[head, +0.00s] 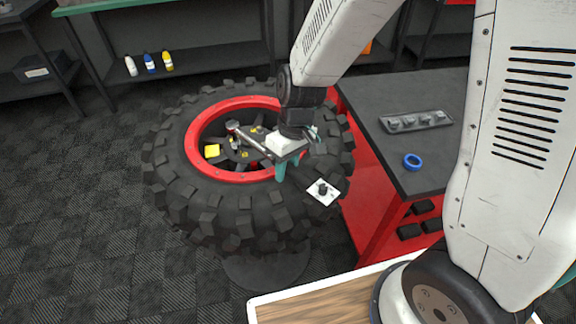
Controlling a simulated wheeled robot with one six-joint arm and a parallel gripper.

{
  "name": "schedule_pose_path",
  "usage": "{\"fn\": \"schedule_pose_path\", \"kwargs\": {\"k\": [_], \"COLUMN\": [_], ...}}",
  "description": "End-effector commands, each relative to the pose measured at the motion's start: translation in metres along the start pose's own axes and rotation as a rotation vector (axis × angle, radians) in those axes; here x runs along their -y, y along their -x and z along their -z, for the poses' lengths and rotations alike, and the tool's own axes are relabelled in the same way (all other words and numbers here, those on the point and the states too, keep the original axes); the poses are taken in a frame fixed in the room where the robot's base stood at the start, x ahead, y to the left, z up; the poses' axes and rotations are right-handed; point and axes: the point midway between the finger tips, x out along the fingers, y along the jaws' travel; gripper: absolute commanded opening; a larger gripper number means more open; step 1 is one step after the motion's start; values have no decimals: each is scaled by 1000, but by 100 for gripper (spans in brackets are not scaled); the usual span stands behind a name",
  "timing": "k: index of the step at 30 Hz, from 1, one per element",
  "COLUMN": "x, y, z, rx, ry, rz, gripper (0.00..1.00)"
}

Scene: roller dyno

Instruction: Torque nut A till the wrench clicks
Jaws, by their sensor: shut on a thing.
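The big tyre (190,205) lies flat with a red rim (235,176) and a dark hub inside it. My gripper (287,160), with teal fingers, is over the right side of the rim. It is shut on the wrench (252,138), a slim grey bar that reaches left from the fingers over the hub. The wrench's far end (232,126) is over the left-back part of the hub. Small yellow marks show around the hub, too small to read, so I cannot tell which nut is A or whether the wrench is seated on one. My arm hides the right part of the rim.
A white card with a black knob (323,191) lies on the tyre's front right. A red bench (440,165) with a dark top stands at right, holding a grey tray (416,121) and a blue ring (412,161). Floor at left is clear.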

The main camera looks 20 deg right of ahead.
Motion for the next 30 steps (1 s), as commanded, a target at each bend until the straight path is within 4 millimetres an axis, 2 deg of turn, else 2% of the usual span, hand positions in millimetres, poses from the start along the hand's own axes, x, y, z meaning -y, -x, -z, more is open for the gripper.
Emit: {"fn": "schedule_pose_path", "kwargs": {"k": [30], "x": [18], "y": [-3], "z": [1], "rx": [-18], "ry": [-85], "rz": [0], "gripper": [0]}}
